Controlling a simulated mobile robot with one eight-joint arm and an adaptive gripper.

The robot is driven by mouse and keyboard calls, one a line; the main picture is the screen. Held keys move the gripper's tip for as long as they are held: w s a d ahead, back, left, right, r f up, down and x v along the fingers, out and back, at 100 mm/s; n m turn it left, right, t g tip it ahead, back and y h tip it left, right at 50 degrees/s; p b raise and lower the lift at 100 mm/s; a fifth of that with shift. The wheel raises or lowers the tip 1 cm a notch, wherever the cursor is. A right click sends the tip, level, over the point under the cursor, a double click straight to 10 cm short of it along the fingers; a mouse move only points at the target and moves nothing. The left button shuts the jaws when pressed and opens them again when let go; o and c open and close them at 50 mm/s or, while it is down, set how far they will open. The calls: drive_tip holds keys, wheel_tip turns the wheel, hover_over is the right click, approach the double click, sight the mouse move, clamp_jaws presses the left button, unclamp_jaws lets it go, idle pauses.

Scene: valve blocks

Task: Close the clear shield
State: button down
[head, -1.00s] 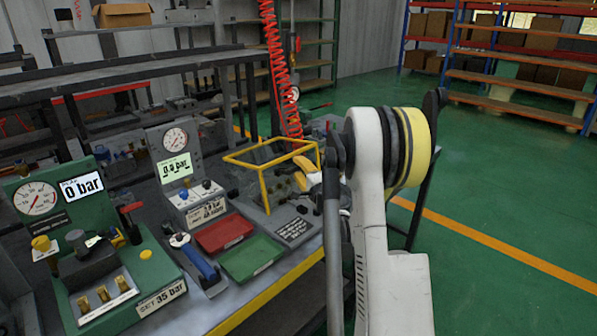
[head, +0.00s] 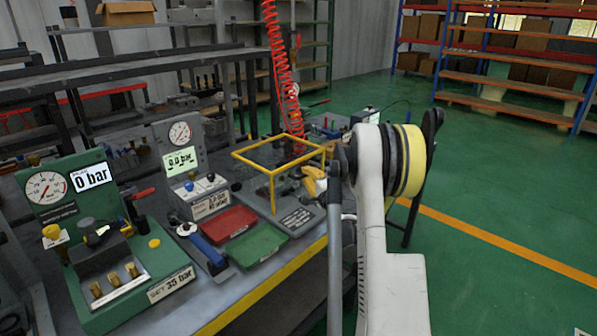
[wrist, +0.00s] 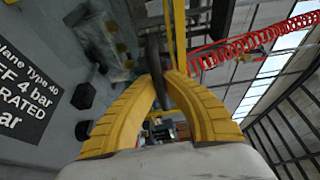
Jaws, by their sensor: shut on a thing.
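The clear shield (head: 272,172) is a yellow-framed box with see-through panels, standing on the bench's far right part. Its top frame is raised above the bench, with a yellow post at the near corner. My gripper (head: 314,181) is at the shield's right side, partly hidden by my arm. In the wrist view my yellow gripper fingers (wrist: 168,76) come together around a dark bar (wrist: 155,64) beside the shield's yellow frame (wrist: 180,35). The exact contact is hard to make out.
A red tray (head: 229,222) and a green tray (head: 256,245) lie left of the shield. Open green floor (head: 490,190) lies right.

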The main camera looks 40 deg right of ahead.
drive_tip(key=shift+s+f, duration=0.15)
drive_tip(key=c, duration=1.5)
unclamp_jaws()
drive_tip(key=shift+d+f, duration=0.15)
drive_tip(key=shift+o, duration=0.2)
drive_tip(key=v, duration=1.2)
